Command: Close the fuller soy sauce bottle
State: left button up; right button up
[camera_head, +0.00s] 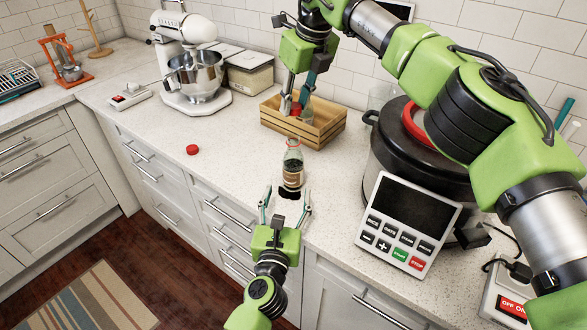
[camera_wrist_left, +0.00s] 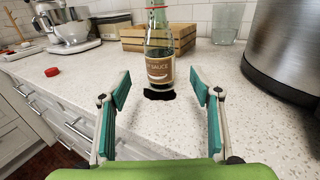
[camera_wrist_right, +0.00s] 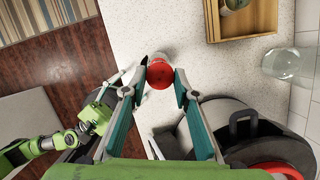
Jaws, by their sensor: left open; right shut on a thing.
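A soy sauce bottle (camera_head: 292,170) with a brown label stands upright on the counter near the front edge. It also shows in the left wrist view (camera_wrist_left: 159,68), where its top is cut off. My left gripper (camera_head: 286,196) is open in front of it, fingers pointing at it without touching. My right gripper (camera_wrist_right: 162,82) is shut on a red cap (camera_wrist_right: 160,75), held above the bottle. A second bottle (camera_head: 307,113) is in the wooden crate (camera_head: 328,130), partly hidden by my right gripper. Another red cap (camera_head: 192,149) lies on the counter to the left.
A black patch (camera_wrist_left: 159,94) lies at the bottle's base. A large pot cooker (camera_head: 385,145) with a control panel (camera_head: 405,225) stands close on the right. A stand mixer (camera_head: 190,70) is at the back left. The counter left of the bottle is mostly clear.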

aim_at(292, 174)
pick_arm(q)
jog(key=w, duration=0.6)
jog(key=w+d, duration=0.1)
jog(key=w, duration=0.2)
jog(key=shift+d, duration=0.1)
jog(key=c, duration=1.7)
grip_shut()
pick_arm(e)
jog(key=shift+f, duration=2.5)
